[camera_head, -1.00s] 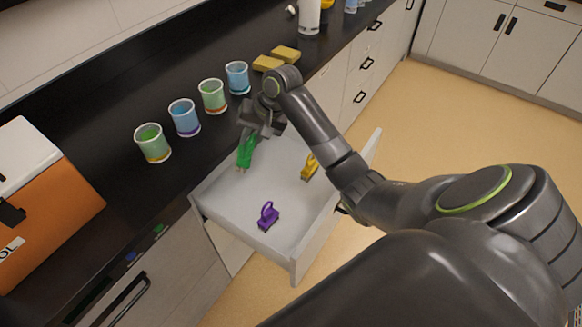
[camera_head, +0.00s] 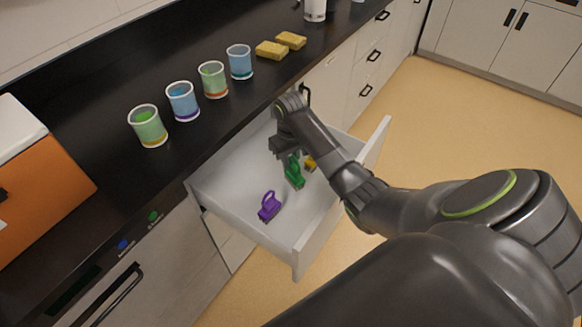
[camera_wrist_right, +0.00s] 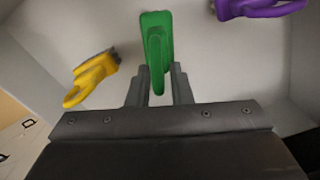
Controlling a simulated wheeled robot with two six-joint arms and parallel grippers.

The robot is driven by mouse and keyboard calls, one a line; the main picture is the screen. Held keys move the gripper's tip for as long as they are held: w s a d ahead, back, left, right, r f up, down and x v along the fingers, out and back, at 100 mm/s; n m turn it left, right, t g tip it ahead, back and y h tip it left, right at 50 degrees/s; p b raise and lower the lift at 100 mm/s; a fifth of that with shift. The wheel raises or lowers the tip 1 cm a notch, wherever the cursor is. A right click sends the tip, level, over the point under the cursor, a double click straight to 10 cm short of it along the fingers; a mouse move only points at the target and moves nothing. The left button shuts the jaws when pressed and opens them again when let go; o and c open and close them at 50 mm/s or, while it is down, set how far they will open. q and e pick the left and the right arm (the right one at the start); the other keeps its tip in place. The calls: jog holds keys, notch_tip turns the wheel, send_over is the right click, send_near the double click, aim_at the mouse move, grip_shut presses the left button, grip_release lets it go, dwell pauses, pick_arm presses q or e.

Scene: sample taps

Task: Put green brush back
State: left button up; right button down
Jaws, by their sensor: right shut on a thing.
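The green brush (camera_head: 294,172) is in my right gripper (camera_head: 287,154), over the open white drawer (camera_head: 226,182). In the right wrist view the green brush (camera_wrist_right: 155,42) shows its handle between the two fingers of my right gripper (camera_wrist_right: 157,82), which is shut on it. Whether the brush touches the drawer floor I cannot tell. A purple brush (camera_head: 269,206) lies in the drawer's near part and shows at the top right of the wrist view (camera_wrist_right: 255,8). A yellow brush (camera_head: 310,163) is partly hidden beside the green one. My left gripper is not in view.
Several cups with coloured contents stand on the black counter, among them a green one (camera_head: 148,127) and a blue one (camera_head: 183,102). Yellow sponges (camera_head: 271,51) lie behind them. An orange and white box (camera_head: 40,170) stands at the left. The drawer's front panel (camera_head: 340,203) faces the floor.

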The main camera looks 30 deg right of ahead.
aim_at(291, 163)
notch_tip(291, 163, down, 4)
jog(key=shift+r, duration=0.25)
jog(key=c, duration=1.3)
grip_release()
notch_tip(291, 163, up, 12)
jog(key=shift+r+p, duration=0.1)
jog(key=shift+p, duration=0.45)
